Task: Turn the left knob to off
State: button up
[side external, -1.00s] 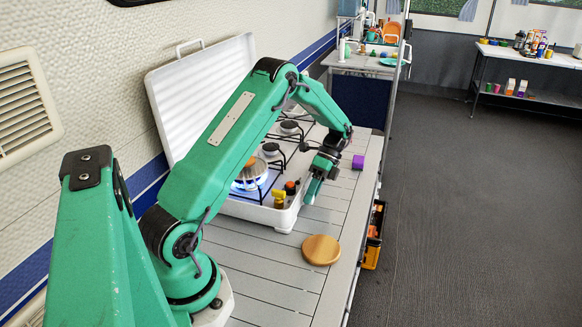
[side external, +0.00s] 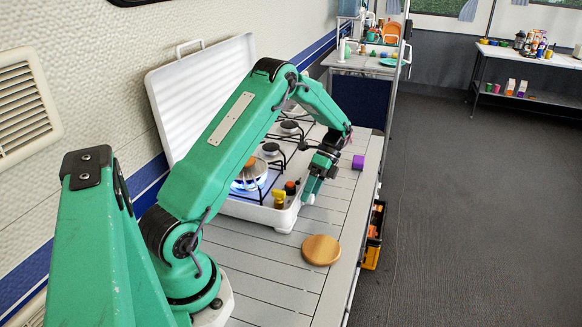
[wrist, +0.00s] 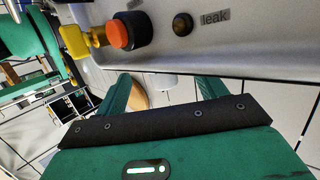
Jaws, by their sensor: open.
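The stove (side external: 262,213) is a white box with its lid raised. A blue flame (side external: 249,184) burns under its nearest burner. A black knob with an orange cap (side external: 290,187) is at the stove's near end, beside a yellow fitting (side external: 279,198). In the wrist view the orange-capped knob (wrist: 128,30) shows close up, with the yellow fitting (wrist: 75,41) to its left. I cannot tell which part is the left knob; my gripper may hide others. My gripper (side external: 310,192) is open and empty, beside the stove's front. Its spread fingers (wrist: 163,92) show in the wrist view.
A round wooden board (side external: 321,250) lies on the slatted table near the stove's corner. A small black button (wrist: 182,24) labelled "leak" is right of the orange-capped knob.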

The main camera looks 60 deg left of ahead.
jog(key=shift+w+f, duration=0.2)
jog(key=shift+f, duration=0.1)
jog(key=s+r+v, duration=0.1)
jog(key=v, duration=0.5)
jog(key=shift+d+r, duration=0.15)
jog(key=shift+r, duration=0.05)
dwell(0.4)
jog(key=shift+t, duration=0.3)
jog(key=shift+s+d+r+n+t+y, duration=0.15)
jog(key=shift+s+d+r+t+y, duration=0.25)
jog(key=shift+t, duration=0.55)
jog(key=shift+s+d+r+n+t+y, duration=0.15)
jog(key=shift+s+d+t+y, duration=0.15)
jog(key=shift+s+t+y, duration=0.5)
jog(key=shift+s+d+r+n+t+y, duration=0.1)
jog(key=shift+d+r+t+y, duration=0.2)
jog(key=shift+t, duration=0.85)
jog(key=shift+f, duration=0.1)
jog(key=shift+s+f, duration=0.2)
jog(key=shift+f, duration=1.55)
jog(key=shift+s+f, duration=0.2)
jog(key=shift+f, duration=1.5)
